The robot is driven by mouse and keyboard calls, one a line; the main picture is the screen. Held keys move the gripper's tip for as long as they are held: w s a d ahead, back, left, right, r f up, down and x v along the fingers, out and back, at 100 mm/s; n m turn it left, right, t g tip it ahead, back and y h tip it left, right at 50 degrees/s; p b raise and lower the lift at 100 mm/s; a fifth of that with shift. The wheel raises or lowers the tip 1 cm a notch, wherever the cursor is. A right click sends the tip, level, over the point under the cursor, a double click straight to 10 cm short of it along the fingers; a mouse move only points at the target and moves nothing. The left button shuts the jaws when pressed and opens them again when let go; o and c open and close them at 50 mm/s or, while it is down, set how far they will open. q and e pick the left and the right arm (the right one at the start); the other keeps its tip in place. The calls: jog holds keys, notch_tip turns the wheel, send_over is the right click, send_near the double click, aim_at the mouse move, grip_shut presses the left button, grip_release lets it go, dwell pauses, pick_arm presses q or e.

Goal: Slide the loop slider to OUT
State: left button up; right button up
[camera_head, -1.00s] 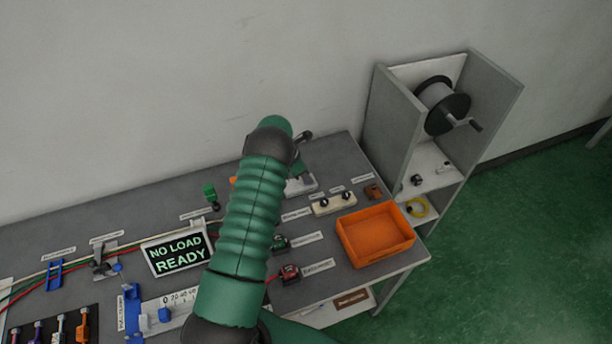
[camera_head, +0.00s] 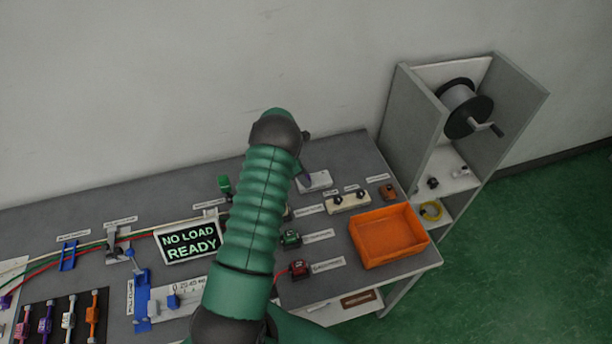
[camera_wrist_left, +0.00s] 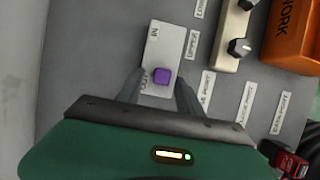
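The loop slider is a white plate (camera_wrist_left: 163,45) with a purple knob (camera_wrist_left: 162,76) in the left wrist view. IN is printed near its upper end and OUT near its lower end, and the knob sits close to the OUT lettering. My left gripper (camera_wrist_left: 158,82) is open, with one grey finger on each side of the knob. Gaps show between the knob and both fingers. In the head view the white plate (camera_head: 316,182) shows just right of my green left arm, which hides most of that gripper. My right gripper is not in view.
An orange bin (camera_head: 388,238) stands at the bench's right end. A beige block with dark knobs (camera_head: 348,203) and red (camera_head: 299,269) and green (camera_head: 290,237) fixtures are nearby. A NO LOAD READY sign (camera_head: 190,243) stands left of my arm. A grey shelf with a spool (camera_head: 466,108) adjoins the bench.

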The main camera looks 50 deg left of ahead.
pick_arm(q)
jog(key=shift+w, duration=0.1)
jog(key=shift+r, duration=0.2)
jog(key=b+v, duration=0.1)
jog(key=v, duration=1.5)
jog(key=shift+a+b, duration=0.25)
jog(key=shift+b, duration=0.05)
